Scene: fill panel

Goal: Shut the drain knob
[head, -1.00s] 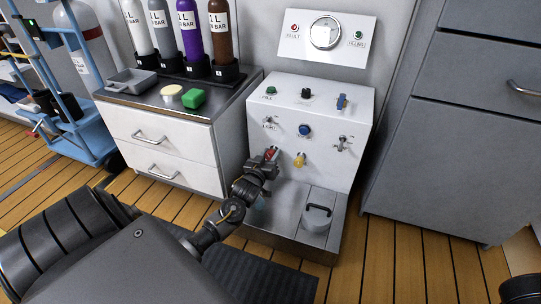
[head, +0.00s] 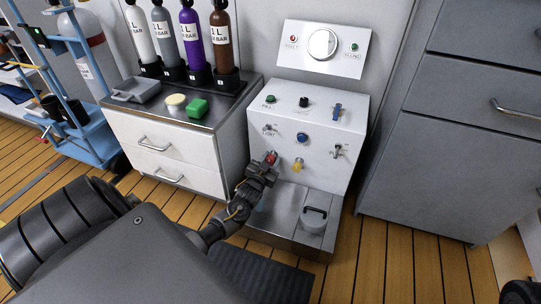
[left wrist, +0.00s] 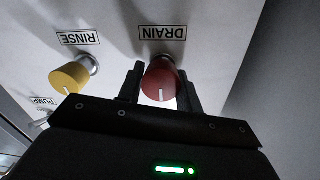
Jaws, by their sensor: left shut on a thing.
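The red drain knob (left wrist: 160,82) sits under the DRAIN label in the left wrist view, with a white pointer line on its face. It also shows in the head view (head: 271,157), low on the left of the white panel (head: 335,178). My left gripper (left wrist: 161,88) has one finger on each side of the knob and is shut on it. In the head view my left gripper (head: 265,165) covers part of the knob. My right gripper does not show.
The yellow RINSE knob (left wrist: 70,77) is close beside the drain knob. A white drawer cabinet (head: 180,160) stands to the left, a grey cabinet (head: 440,150) to the right.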

